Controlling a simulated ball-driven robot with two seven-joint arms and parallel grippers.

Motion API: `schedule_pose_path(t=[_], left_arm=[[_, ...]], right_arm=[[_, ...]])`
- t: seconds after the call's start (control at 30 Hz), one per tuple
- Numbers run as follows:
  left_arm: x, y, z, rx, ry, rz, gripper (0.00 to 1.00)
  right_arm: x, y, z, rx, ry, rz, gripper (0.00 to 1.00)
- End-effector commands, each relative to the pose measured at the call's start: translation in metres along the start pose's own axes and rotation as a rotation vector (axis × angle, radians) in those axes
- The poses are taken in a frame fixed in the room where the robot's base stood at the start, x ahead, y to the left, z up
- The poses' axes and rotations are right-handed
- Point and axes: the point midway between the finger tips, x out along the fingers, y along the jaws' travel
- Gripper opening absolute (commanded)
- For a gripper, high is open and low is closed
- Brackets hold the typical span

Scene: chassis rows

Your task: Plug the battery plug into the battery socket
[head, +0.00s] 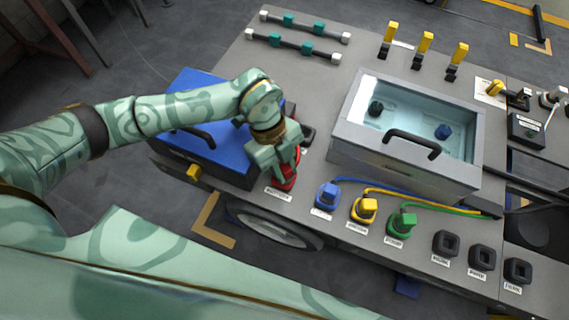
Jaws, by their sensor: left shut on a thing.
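My left gripper (277,160) reaches in from the left over the front left of the grey chassis top. It points down and is shut on a red plug (287,180), which is partly hidden by the fingers. The red plug is at the left end of the front row, just behind a white label. The fingers hide its underside, so I cannot tell whether it is seated in a socket or only resting over one. The label is too small to read. My right gripper is not in view.
Blue (327,195), yellow (364,210) and green (402,223) plugs with cables sit to the right, then several black sockets (446,243). A blue box (213,150) with a black handle lies under my left arm. A clear-lidded grey box (392,160) stands behind the plugs.

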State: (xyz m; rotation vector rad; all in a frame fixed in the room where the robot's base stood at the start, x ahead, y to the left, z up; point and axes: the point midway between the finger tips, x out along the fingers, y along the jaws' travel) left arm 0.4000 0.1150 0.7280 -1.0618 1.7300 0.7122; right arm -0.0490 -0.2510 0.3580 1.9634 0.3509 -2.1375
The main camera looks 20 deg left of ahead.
Motion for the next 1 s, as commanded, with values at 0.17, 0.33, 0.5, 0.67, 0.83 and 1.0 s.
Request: schedule_pose_path(t=[0.17, 0.33, 0.5, 0.67, 0.83, 1.0], left_arm=[[0.005, 0.0, 0.002, 0.0, 0.0, 0.001, 0.0], [0.009, 0.001, 0.003, 0.001, 0.0, 0.002, 0.0], [0.011, 0.002, 0.003, 0.001, 0.0, 0.006, 0.0], [0.012, 0.003, 0.004, 0.0, 0.0, 0.007, 0.47], [0.012, 0.003, 0.004, 0.0, -0.001, 0.007, 0.47], [0.002, 0.002, 0.004, 0.0, -0.003, 0.005, 0.47]], right_arm=[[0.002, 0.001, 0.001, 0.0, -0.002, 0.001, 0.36], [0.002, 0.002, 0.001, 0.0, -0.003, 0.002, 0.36], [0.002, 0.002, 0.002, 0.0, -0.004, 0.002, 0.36], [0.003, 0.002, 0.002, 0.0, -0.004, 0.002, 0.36], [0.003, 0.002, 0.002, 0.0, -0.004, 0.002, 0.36], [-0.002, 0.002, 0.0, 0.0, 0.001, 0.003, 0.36]])
